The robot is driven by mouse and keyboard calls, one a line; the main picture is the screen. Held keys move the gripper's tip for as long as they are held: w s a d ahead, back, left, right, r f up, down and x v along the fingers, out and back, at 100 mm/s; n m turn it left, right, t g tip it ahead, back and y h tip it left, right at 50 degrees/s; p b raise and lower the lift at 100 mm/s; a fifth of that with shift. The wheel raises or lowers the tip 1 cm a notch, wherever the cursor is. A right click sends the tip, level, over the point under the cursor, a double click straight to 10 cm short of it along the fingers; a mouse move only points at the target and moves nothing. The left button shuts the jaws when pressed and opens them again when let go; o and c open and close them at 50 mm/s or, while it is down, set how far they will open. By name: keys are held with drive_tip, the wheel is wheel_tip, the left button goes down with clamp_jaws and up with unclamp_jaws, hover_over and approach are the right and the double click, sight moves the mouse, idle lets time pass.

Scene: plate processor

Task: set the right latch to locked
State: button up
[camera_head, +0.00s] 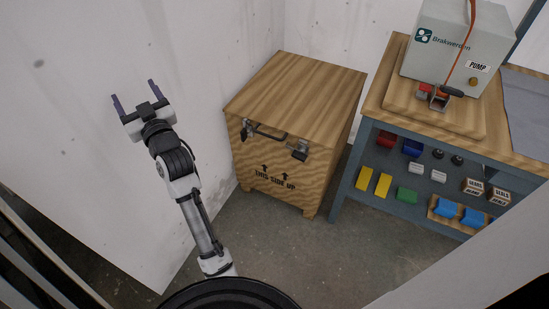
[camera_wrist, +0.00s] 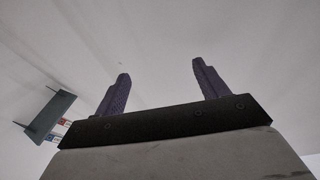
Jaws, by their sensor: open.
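A wooden crate (camera_head: 283,173) marked "THIS SIDE UP" stands on the floor at the centre of the head view. On its front, near the top edge, are a left latch (camera_head: 246,132) and a right latch (camera_head: 300,151), with a dark handle (camera_head: 268,133) between them. The right latch is too small to tell its setting. My gripper (camera_head: 135,102) is open and empty, raised to the left of the crate and well apart from it. In the wrist view, its two purple fingers (camera_wrist: 161,88) are spread with nothing between them.
A workbench (camera_head: 355,178) stands right of the crate, with a grey pump box (camera_head: 459,45) on a wooden board and a shelf of small coloured items below. White walls enclose the left and back. A dark shelf-like piece (camera_wrist: 50,113) shows in the wrist view.

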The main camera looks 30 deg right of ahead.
drive_tip(key=w+d+f+m+h, duration=0.1)
drive_tip(key=d+f+m+h, duration=0.35)
drive_tip(key=d+f, duration=0.6)
drive_tip(key=m+g+h, duration=1)
drive_tip(key=h, duration=0.4)
approach(296, 152)
drive_tip(key=w+d+f+b, duration=0.1)
drive_tip(key=w+d, duration=0.2)
drive_tip(key=d, duration=0.4)
drive_tip(key=shift+b, duration=0.4)
drive_tip(key=shift+w, duration=0.1)
drive_tip(key=c, duration=1)
drive_tip(key=shift+m, duration=0.25)
